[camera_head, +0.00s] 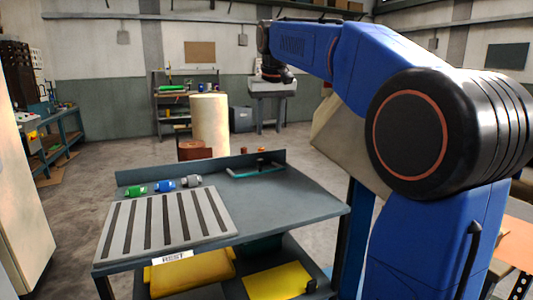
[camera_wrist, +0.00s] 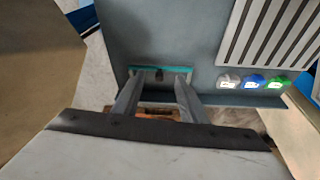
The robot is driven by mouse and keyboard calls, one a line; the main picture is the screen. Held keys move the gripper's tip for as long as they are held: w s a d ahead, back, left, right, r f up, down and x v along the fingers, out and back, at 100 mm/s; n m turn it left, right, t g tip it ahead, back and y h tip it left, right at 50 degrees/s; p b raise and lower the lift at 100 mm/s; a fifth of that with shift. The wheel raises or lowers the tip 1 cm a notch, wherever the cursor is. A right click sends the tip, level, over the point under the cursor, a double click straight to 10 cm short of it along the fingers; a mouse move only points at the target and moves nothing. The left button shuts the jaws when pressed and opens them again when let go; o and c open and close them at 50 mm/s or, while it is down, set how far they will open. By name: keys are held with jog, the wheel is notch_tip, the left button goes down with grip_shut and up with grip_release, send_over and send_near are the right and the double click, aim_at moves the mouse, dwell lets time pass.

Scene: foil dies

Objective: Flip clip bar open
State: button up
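A teal bar, which looks like the clip bar (camera_head: 256,171), lies near the far edge of the grey table, in front of its raised back edge. It also shows in the wrist view (camera_wrist: 160,68), just beyond my fingertips. A small dark knob stands by it in the head view. My gripper (camera_wrist: 159,78) has its two fingers spread apart with nothing held between them. The fingers line up with the bar in the wrist view; I cannot tell how far above it they are. In the head view the gripper itself cannot be made out clearly.
A slotted light plate (camera_head: 165,222) covers the table's left part. Green (camera_head: 136,190), blue (camera_head: 164,186) and grey (camera_head: 191,181) rolls lie behind it. The table's right part (camera_head: 295,197) is clear. A cream cylinder (camera_head: 210,122) stands behind the table. Yellow items (camera_head: 275,283) lie on the lower shelf.

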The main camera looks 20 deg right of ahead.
jog(key=w+r+t, duration=0.1)
jog(key=w, duration=0.4)
jog(key=x, duration=1.6)
jog(key=shift+s+d+f, duration=0.1)
jog(key=shift+s+f, duration=0.05)
jog(key=shift+f, duration=0.05)
jog(key=shift+c, duration=0.6)
grip_shut()
